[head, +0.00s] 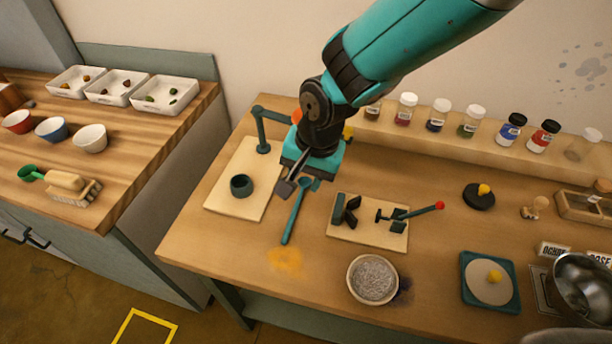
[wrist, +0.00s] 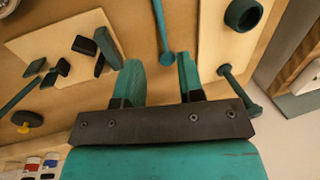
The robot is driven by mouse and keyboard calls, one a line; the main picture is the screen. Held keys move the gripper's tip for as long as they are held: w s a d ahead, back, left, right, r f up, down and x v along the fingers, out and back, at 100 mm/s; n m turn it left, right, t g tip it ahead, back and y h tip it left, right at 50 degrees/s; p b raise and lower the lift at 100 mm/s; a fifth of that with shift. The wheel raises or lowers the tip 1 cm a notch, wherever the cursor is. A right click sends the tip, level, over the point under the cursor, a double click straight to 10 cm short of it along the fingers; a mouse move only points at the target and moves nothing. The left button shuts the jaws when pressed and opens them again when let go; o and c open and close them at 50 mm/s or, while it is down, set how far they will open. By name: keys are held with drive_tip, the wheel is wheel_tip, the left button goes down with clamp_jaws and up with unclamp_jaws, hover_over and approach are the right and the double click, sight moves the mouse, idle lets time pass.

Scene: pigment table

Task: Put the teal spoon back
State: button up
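The teal spoon (head: 293,215) lies on the wooden table between two pale boards. Its handle runs toward the front edge, and its round end is at the back near my gripper (head: 302,185). In the wrist view the spoon (wrist: 160,25) runs up out of the frame, its round end just beyond and between the fingertips. My gripper (wrist: 158,62) is open and empty above the table, with a visible gap between its fingers. A teal cup (head: 241,186) and a teal post with an arm (head: 262,130) stand on the left pale board (head: 225,203).
Jars (head: 437,113) line the back ledge. Bare table lies around the yellow powder patch (head: 285,259).

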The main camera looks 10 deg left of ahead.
drive_tip(key=s+d+r+n+y, duration=0.1)
drive_tip(key=s+d+r+n, duration=0.25)
drive_tip(key=d+r, duration=0.85)
drive_tip(key=s+d+r+n, duration=0.2)
drive_tip(key=s+d+r, duration=0.1)
drive_tip(key=s, duration=0.3)
drive_tip(key=s+d+r+n+y, duration=0.1)
drive_tip(key=s+d+r+n, duration=0.2)
drive_tip(key=s+d+r, duration=0.1)
drive_tip(key=shift+s+d+r, duration=0.15)
drive_tip(key=shift+s+d, duration=0.6)
drive_tip(key=shift+s, duration=0.4)
drive_tip(key=shift+c, duration=0.4)
